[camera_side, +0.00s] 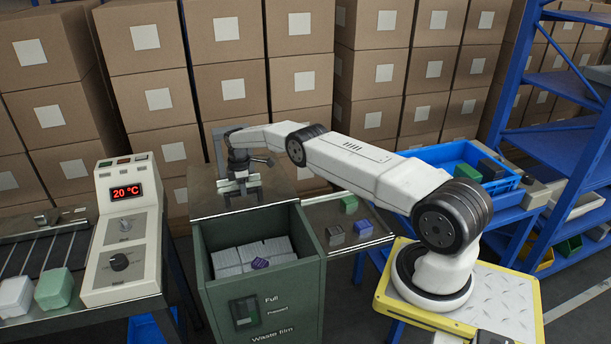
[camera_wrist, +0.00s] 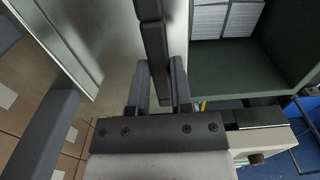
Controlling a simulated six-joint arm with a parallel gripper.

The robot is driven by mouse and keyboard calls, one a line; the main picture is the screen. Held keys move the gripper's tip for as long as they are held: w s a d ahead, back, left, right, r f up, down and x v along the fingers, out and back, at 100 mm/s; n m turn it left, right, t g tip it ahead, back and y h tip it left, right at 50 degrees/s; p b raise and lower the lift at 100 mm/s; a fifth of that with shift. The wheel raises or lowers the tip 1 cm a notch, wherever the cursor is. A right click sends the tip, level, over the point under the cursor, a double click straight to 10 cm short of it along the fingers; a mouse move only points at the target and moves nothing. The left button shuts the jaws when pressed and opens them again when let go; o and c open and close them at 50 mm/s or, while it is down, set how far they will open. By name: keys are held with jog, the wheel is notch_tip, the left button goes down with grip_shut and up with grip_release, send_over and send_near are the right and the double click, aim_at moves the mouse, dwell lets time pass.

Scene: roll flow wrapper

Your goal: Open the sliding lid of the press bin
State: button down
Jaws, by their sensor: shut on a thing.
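The press bin (camera_side: 218,300) is a dark green box labelled "Waste film". Its grey metal sliding lid (camera_side: 208,205) is at the back of the top, and the front of the bin is uncovered. My gripper (camera_side: 240,180) is over the lid at the rear. In the wrist view my gripper (camera_wrist: 162,90) is shut on the dark bar of the lid handle (camera_wrist: 154,45). The bin's open inside (camera_wrist: 225,65) shows at the right there. The contact points are partly hidden by the fingers.
A control box (camera_side: 128,240) with a "20 °C" display stands left, beside a conveyor with pale blocks. A metal side table (camera_side: 350,215) with small blocks is right of the bin. Blue crate (camera_side: 470,165) and shelving stand farther right. Stacked cartons (camera_side: 230,90) close off the back.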

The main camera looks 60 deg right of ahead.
jog(key=shift+d, duration=0.1)
jog(key=c, duration=0.5)
grip_release()
jog(key=shift+r, duration=0.2)
jog(key=shift+r, duration=3.7)
